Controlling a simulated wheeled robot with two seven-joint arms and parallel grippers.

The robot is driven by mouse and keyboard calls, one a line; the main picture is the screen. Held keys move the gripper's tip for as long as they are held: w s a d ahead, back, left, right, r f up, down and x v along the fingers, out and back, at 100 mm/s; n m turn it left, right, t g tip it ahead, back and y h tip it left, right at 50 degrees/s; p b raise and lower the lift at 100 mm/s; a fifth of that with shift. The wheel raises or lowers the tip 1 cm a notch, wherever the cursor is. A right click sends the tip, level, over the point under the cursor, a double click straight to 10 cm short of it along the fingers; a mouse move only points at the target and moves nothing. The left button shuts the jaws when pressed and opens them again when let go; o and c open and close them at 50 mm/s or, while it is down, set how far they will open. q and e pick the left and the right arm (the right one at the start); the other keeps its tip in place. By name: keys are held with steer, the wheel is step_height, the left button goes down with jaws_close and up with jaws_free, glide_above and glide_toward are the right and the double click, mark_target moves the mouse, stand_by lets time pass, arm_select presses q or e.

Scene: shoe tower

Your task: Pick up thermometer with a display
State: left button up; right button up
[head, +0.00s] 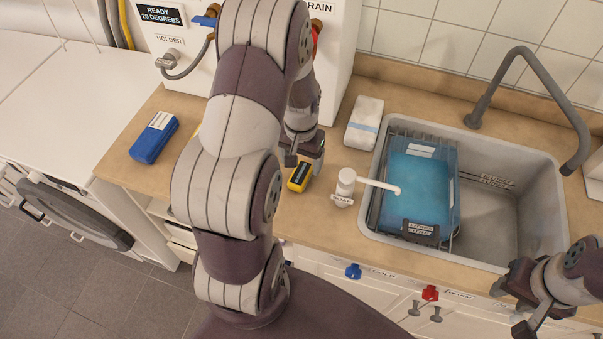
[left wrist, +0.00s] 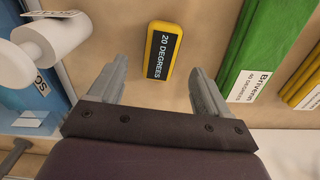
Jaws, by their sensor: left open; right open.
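The thermometer (head: 300,176) is a small yellow block with a black display. It lies on the wooden counter, left of the soap dispenser. In the left wrist view the thermometer (left wrist: 162,51) shows its display reading "20 DEGREES", and it lies just beyond and between the fingertips. My left gripper (head: 303,152) is above and just behind it in the head view. The same gripper (left wrist: 157,75) is open and empty in the left wrist view. My right gripper (head: 522,300) is open at the sink's front right edge, away from the thermometer.
A white soap dispenser (head: 344,188) stands close to the thermometer's right. The sink (head: 510,220) holds a blue container (head: 418,183). A white packet (head: 364,124) and a blue case (head: 153,138) lie on the counter. A green box (left wrist: 262,50) is right of the thermometer in the wrist view.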

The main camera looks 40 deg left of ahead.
mark_target(301, 173)
arm_select(q)
step_height(301, 173, down, 4)
steer(key=shift+a+f+p, duration=0.15)
steer(key=shift+f+p, duration=0.1)
steer(key=shift+p, duration=0.35)
steer(key=shift+f, duration=0.45)
steer(key=c, duration=1.1)
steer(key=shift+c, duration=0.2)
